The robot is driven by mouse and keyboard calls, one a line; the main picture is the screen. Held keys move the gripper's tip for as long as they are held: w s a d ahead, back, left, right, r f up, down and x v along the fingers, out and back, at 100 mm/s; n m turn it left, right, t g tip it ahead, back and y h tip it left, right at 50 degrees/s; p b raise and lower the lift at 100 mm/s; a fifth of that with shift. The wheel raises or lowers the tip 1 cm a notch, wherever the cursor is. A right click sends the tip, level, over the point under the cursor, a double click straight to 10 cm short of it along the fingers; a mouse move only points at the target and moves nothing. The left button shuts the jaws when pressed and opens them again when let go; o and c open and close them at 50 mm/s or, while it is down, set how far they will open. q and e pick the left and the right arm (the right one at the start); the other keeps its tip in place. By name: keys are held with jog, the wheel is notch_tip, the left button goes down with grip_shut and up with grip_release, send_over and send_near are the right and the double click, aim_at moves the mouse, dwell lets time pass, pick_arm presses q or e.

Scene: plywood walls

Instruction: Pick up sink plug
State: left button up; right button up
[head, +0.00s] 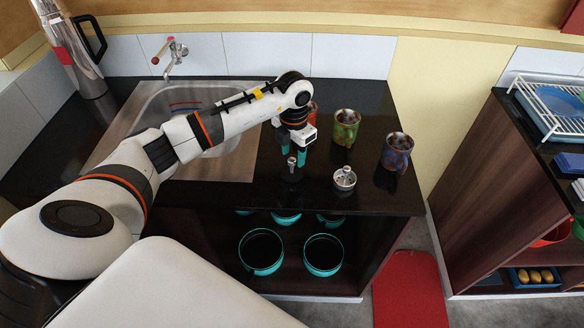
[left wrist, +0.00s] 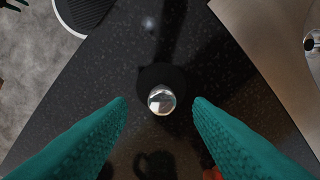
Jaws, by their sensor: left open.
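The sink plug (head: 291,166) stands on the black countertop (head: 268,185) to the right of the sink. In the left wrist view the plug (left wrist: 161,99) shows as a shiny round metal knob over a dark round patch. My left gripper (head: 294,154) is open, pointing down just above and behind it in the head view. In the left wrist view its teal fingers (left wrist: 160,112) stand apart on either side of the knob, with gaps on both sides. The fingers do not grip it. My right gripper is not in view.
The metal sink (head: 121,158) is left. Counter front is clear.

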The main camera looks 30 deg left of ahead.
aim_at(292, 160)
pick_arm(q)
jog(key=shift+s+a+f+p, duration=0.15)
jog(key=shift+f+p, duration=0.35)
jog(key=shift+f, duration=1.35)
grip_shut()
jog(key=shift+r, duration=0.15)
